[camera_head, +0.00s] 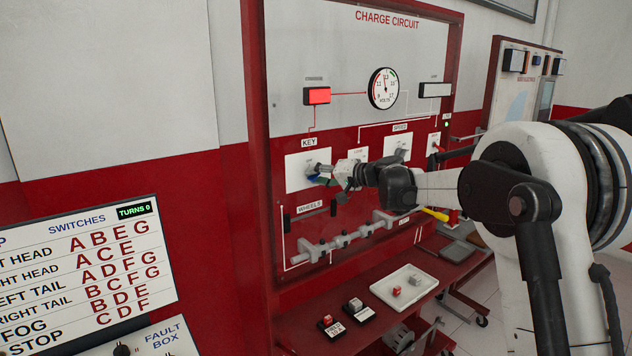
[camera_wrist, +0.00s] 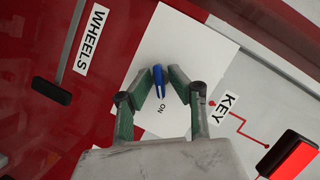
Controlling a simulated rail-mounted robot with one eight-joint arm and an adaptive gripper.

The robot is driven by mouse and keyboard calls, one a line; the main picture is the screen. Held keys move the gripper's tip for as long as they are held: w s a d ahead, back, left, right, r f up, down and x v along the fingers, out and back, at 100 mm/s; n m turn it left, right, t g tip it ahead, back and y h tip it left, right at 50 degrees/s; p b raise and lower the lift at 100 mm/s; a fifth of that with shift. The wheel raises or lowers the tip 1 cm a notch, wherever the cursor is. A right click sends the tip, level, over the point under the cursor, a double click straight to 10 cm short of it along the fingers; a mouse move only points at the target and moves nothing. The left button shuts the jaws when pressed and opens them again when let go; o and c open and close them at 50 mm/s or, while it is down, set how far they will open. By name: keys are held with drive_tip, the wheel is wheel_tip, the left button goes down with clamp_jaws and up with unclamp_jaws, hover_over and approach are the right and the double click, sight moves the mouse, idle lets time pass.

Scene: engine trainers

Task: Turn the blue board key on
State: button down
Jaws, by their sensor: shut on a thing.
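The blue key (camera_wrist: 158,82) sits in the white key plate (camera_wrist: 190,45) under the "KEY" label on the charge circuit board. In the wrist view my gripper (camera_wrist: 160,78) has its green-padded fingers on both sides of the key, closed on it. The key's long blue part runs toward the printed "ON" (camera_wrist: 161,107). In the head view my gripper (camera_head: 325,181) is at the key plate (camera_head: 296,172), and only a little of the blue key (camera_head: 318,179) shows. The keyhole and any other plate markings are hidden.
A bright red indicator (camera_head: 317,96) and a round volts gauge (camera_head: 383,88) are above the key. A "SPEED" plate (camera_head: 397,147) is to its right. A wheel bar (camera_head: 345,239) sticks out below. A red shelf (camera_head: 300,327) holds a white tray (camera_head: 384,297) and small blocks.

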drive_tip(key=shift+m+y, duration=0.3)
drive_tip(key=shift+m, duration=0.1)
idle(0.3)
drive_tip(key=c, duration=1.9)
unclamp_jaws()
drive_tip(key=shift+o, duration=0.2)
drive_tip(key=v, duration=1.2)
drive_tip(key=shift+w, duration=0.1)
